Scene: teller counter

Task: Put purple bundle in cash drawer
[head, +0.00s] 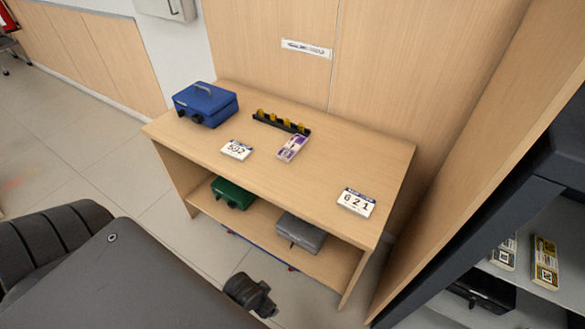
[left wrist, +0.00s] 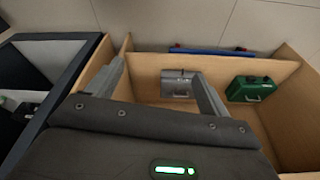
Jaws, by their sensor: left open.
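My left gripper (left wrist: 155,75) shows only in the left wrist view. Its two grey fingers are wide apart with nothing between them, and a grey box on the shelf shows beyond the gap. The purple bundle does not show in that view. I cannot make out a cash drawer for certain. My right gripper is not in view.
Green (head: 232,193) and grey (head: 301,231) boxes sit on the shelf below. A dark cabinet (head: 475,215) holding labelled bundles stands at right. The counter's middle right is clear.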

